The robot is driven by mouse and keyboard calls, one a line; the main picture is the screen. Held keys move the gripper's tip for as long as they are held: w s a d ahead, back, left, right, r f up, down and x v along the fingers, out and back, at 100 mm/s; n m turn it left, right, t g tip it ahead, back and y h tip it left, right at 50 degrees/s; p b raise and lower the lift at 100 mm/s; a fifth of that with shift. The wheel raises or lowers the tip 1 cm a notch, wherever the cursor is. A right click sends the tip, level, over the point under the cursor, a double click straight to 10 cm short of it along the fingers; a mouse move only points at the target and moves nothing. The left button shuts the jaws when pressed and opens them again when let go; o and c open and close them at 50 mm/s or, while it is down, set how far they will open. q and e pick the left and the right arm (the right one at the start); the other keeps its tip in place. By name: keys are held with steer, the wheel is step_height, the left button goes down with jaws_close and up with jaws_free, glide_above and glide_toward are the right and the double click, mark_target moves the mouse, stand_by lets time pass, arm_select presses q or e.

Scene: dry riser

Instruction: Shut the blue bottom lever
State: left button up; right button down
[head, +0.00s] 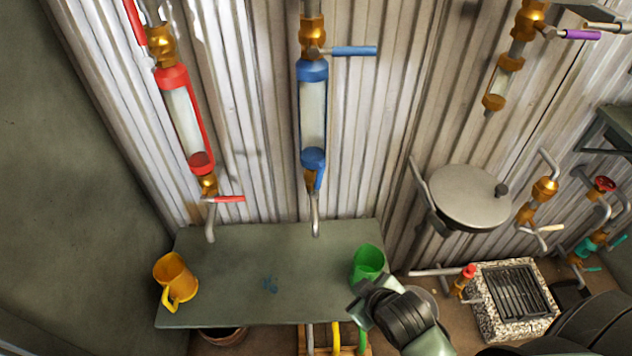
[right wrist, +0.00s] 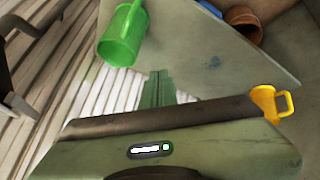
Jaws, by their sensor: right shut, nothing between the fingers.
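The blue bottom lever (head: 319,178) is at the lower end of the blue-framed sight tube (head: 313,115) in the head view. The blue top lever (head: 354,51) sticks out sideways to the right. My right gripper (head: 362,298) is low in the head view, by the shelf's right front corner and well below the bottom lever. Its fingers (right wrist: 157,88) are together and empty in the right wrist view. The bottom lever cannot be made out clearly in the wrist view. My left gripper is not in view.
A green shelf (head: 235,255) below the tubes holds a yellow mug (head: 176,278) and a green mug (head: 367,263), the green one close to my right gripper. A red-framed tube (head: 186,120) is to the left. A round grey disc (head: 468,197) is to the right.

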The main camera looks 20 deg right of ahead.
mark_target(320, 176)
steer(key=w+a+r+n+t+y, duration=0.2)
steer(key=w+r+n+t, duration=0.4)
steer(key=r+n, duration=0.1)
steer(key=w+a+r+n+t+y, duration=0.2)
steer(key=w+r+n+t+y, duration=0.1)
steer(key=w+r+n+t, duration=0.35)
steer(key=w+a+r+g+p, duration=0.1)
steer(key=w+a+r+p, duration=0.15)
steer(key=w, duration=0.65)
steer(key=d, duration=0.2)
steer(key=d+f, duration=0.1)
steer(key=shift+s+d+f+n+p, duration=0.1)
steer(key=shift+s+d+n+p, duration=0.1)
steer(key=shift+d+n+p, duration=0.2)
steer(key=shift+s+d+f+m+b, duration=0.1)
steer(key=shift+m+b, duration=0.25)
steer(key=shift+b, duration=0.1)
